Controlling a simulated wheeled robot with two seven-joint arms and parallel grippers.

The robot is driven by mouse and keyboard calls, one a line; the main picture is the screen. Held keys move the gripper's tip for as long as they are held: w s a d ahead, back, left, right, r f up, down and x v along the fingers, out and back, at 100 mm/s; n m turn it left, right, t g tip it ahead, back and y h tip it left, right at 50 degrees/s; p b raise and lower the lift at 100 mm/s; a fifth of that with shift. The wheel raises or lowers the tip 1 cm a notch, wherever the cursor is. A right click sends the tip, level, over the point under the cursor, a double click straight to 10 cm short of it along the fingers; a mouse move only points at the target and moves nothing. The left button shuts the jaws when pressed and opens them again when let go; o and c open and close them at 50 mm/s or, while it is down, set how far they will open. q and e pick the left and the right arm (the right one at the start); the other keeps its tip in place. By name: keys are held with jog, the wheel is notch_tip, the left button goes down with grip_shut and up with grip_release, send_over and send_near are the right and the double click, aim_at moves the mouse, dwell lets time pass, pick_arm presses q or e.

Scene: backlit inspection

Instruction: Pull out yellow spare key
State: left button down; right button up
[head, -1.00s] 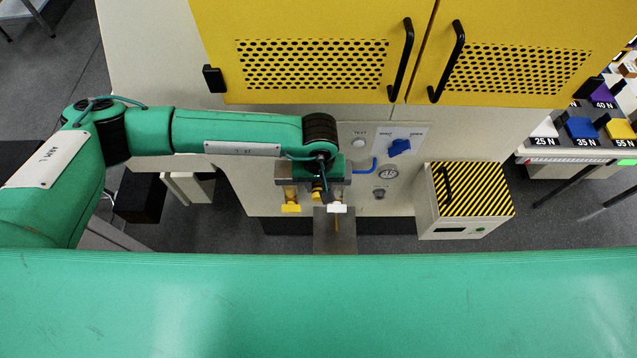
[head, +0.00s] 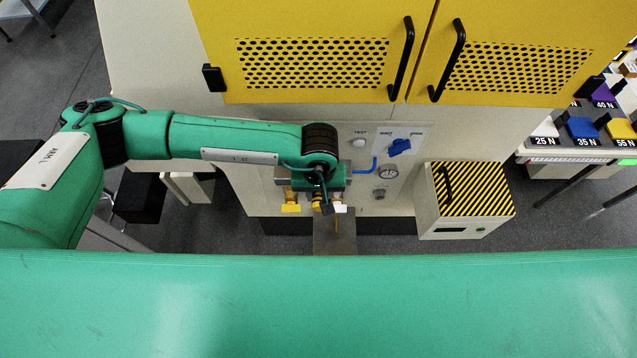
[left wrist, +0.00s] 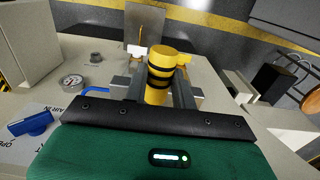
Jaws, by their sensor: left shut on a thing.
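The yellow spare key appears as a yellow cylinder with black bands (left wrist: 158,75) in the left wrist view, between the fingers of my left gripper (left wrist: 160,93). The gripper is shut on it. In the head view my left gripper (head: 320,201) reaches down in front of the pale machine panel, with a bit of yellow showing between its fingertips. A separate yellow piece (head: 291,208) is just left of it and a white piece (head: 341,209) just right. The gripper hides where the key meets the panel. My right gripper is not in view.
A blue knob (head: 399,147) and a gauge (head: 388,172) sit on the panel to the right. A box with a striped lid (head: 470,190) stands further right. Yellow cabinet doors with black handles (head: 403,60) are above. A metal plate (head: 334,237) is just below the gripper.

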pick_arm(q)
jog(key=shift+s, duration=1.3)
